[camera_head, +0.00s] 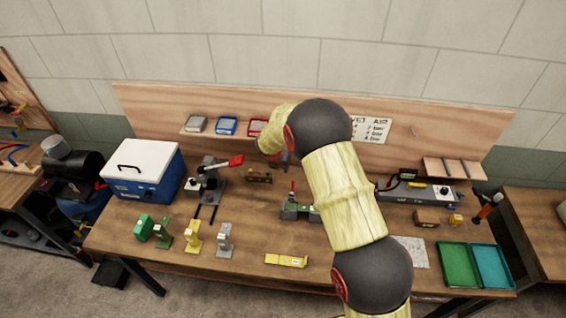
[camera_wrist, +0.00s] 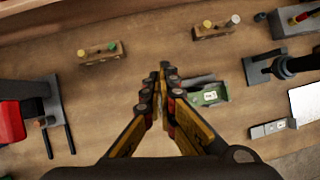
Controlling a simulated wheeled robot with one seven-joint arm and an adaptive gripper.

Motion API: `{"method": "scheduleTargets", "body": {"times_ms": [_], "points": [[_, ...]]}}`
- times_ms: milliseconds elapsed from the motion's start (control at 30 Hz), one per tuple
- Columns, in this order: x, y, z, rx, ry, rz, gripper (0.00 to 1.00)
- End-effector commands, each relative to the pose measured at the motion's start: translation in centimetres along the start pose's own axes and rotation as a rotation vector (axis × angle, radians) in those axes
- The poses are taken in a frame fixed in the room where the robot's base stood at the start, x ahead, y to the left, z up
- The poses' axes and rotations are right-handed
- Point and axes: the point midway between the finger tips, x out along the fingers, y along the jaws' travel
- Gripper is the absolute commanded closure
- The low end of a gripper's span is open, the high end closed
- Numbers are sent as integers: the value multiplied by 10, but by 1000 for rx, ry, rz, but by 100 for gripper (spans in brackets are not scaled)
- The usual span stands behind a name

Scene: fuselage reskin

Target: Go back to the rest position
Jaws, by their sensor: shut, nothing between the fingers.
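My gripper shows in the wrist view (camera_wrist: 164,72) with its two yellow and black fingers closed together and nothing between them. It is above the wooden workbench (camera_wrist: 120,75). In the head view my arm reaches over the middle of the bench, and the gripper end is mostly hidden behind the arm. A green fixture (camera_wrist: 210,95) lies just right of the fingertips in the wrist view, apart from them as far as I can tell. In the head view that fixture (camera_head: 290,212) stands beside my arm.
A blue and white cooler (camera_head: 143,172) stands at the left. A red-handled clamp (camera_head: 208,178), a wooden block (camera_head: 258,175), and a yellow part (camera_head: 286,260) sit left of my arm. Green (camera_head: 453,265) and teal trays (camera_head: 492,266) lie at the right. The front middle has bare wood.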

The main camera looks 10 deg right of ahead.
Motion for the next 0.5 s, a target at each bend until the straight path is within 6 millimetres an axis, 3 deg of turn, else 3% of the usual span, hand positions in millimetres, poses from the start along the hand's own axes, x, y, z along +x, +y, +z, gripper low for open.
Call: {"method": "scheduleTargets", "body": {"times_ms": [267,433,500], "points": [[0,0,0,27,0,0,100],[1,-8,-6,249,14,-31,100],[4,-20,-24,396,44,-72,100]]}}
